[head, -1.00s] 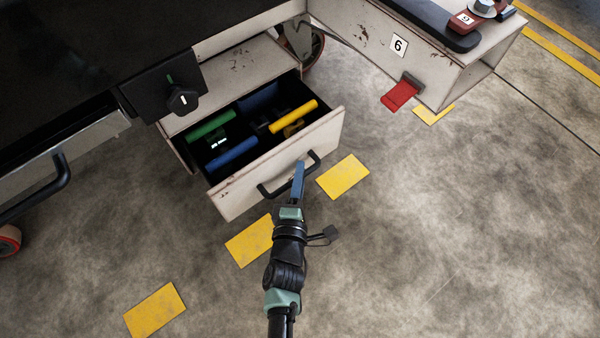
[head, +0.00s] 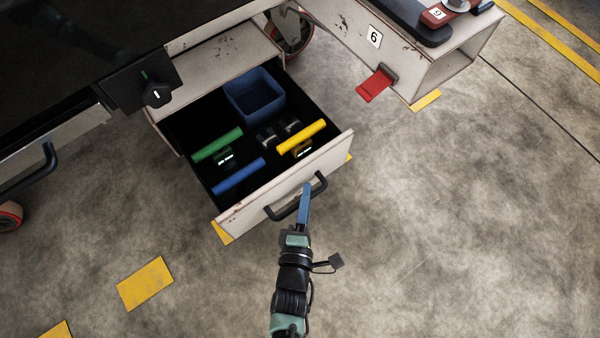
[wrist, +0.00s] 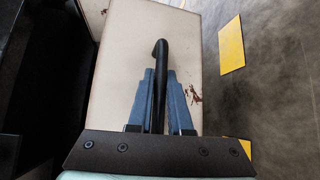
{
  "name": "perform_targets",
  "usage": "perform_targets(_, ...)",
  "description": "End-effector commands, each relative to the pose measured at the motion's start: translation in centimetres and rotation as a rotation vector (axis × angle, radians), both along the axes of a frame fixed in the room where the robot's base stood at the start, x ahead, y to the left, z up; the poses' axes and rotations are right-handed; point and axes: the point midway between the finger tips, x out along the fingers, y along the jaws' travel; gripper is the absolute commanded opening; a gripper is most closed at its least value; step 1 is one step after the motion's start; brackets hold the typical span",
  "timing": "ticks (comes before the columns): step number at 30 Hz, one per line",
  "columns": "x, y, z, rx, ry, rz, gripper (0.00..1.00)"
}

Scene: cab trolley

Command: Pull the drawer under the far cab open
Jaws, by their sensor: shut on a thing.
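The drawer (head: 240,205) is a worn off-white box under the cab, standing well open in the head view. A black bar handle (head: 280,213) is fixed across its front. My gripper (head: 306,190) is at the right part of this handle with its blue fingers. In the wrist view my gripper (wrist: 160,95) is shut on the black handle (wrist: 160,55), one finger on each side, in front of the pale drawer front (wrist: 125,60). Inside the drawer are a blue bin (head: 255,95), green, blue and yellow bars, and small dark items.
A black rotary knob (head: 157,94) sits on a panel left of the drawer. A red tab (head: 376,84) hangs from the pale beam marked 6 at upper right. Wheels show behind the drawer and at far left. The concrete floor (head: 450,220) at right is free.

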Motion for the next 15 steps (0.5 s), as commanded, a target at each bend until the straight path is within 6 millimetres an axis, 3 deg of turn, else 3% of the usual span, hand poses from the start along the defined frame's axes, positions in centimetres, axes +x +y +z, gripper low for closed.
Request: perform_targets(15, -7.5, -5.4, 0.2, -0.002, -0.002, 0.001, 0.0)
